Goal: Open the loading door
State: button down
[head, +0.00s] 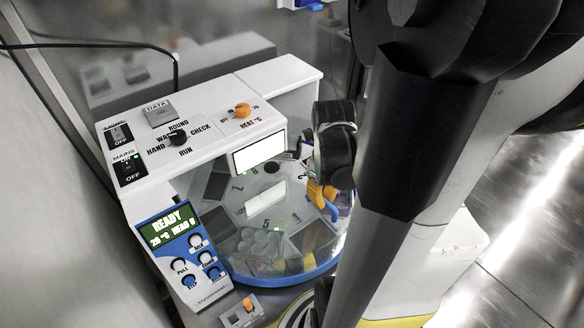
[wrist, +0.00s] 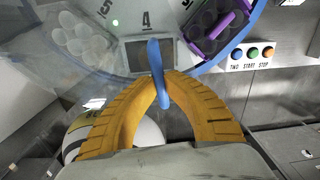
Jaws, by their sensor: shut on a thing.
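The loading door appears to be the clear curved cover with a blue rim (head: 275,281) on the front of the white machine (head: 205,120). Its blue handle (wrist: 154,56) stands between my orange fingers in the wrist view. The handle also shows in the head view (head: 332,211). My gripper (wrist: 160,92) is shut on the handle, with the fingertips meeting around it. In the head view my gripper (head: 321,191) is partly hidden by my dark arm. Numbered positions show through the clear cover. Whether the door is ajar I cannot tell.
A purple rack (wrist: 215,32) sits on the numbered deck. A panel with TWO, START and STOP buttons (wrist: 252,54) is to its right. The control panel (head: 178,245) reads READY.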

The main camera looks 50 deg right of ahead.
jog(key=c, duration=1.4)
grip_release()
